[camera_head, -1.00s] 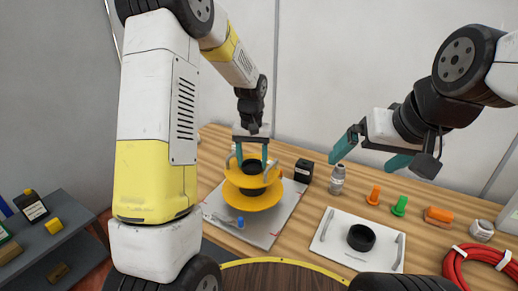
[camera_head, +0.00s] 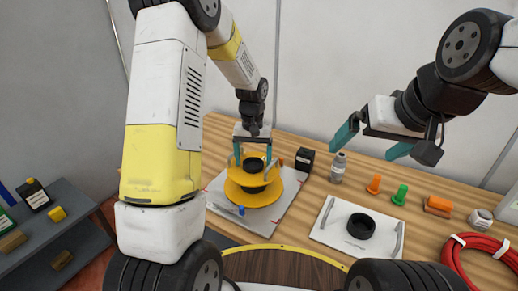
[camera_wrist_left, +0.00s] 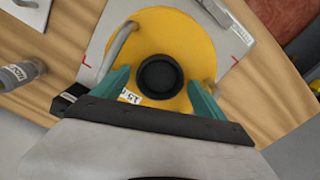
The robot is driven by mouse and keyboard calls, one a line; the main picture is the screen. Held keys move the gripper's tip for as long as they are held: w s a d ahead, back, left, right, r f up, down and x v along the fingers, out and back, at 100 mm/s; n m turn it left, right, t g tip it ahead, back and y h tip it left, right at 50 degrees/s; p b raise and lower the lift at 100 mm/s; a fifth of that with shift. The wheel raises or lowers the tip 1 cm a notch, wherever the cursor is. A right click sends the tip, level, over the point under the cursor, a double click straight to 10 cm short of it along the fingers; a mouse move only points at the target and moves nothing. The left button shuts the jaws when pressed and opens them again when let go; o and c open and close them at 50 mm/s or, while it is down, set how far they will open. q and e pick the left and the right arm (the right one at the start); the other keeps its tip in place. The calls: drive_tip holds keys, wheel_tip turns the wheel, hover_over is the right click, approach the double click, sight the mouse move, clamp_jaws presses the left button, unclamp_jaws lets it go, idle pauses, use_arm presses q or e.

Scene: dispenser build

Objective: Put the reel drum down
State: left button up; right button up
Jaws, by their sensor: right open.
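The yellow reel drum (camera_head: 253,194) with a black hub (camera_wrist_left: 160,76) sits on a pale board (camera_head: 272,218) on the wooden bench. It looks level in the head view. My left gripper (camera_head: 253,155) is right above the drum, pointing down. Its teal fingers are spread on either side of the hub, with visible gaps to it in the left wrist view. Part of the drum's near side is hidden there by the gripper body. My right gripper (camera_head: 372,143) is open and empty, above the bench to the right.
A white plate (camera_head: 334,235) with grey handles and a black ring (camera_head: 360,226) lies to the right. A black box (camera_head: 304,160) and a grey bottle (camera_head: 338,167) stand behind. Orange and green pieces (camera_head: 400,195) and a red hose coil (camera_head: 482,262) lie farther right.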

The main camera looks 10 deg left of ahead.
sight(253, 166)
use_arm(q)
drive_tip(key=s+a+r+t, duration=0.1)
drive_tip(key=s+r, duration=0.2)
drive_tip(key=r, duration=0.6)
drive_tip(key=s+r, duration=0.3)
drive_tip(key=r, duration=0.7)
drive_tip(key=s+a+r+t+h, duration=0.1)
drive_tip(key=s+r+t, duration=0.1)
drive_tip(key=s, duration=0.7)
drive_tip(key=s+r+t+h, duration=0.1)
drive_tip(key=s+r+t, duration=0.1)
drive_tip(key=s, duration=0.7)
drive_tip(key=shift+a+r+m+t, duration=0.25)
drive_tip(key=shift+a+m+t, duration=0.1)
drive_tip(key=shift+t, duration=0.25)
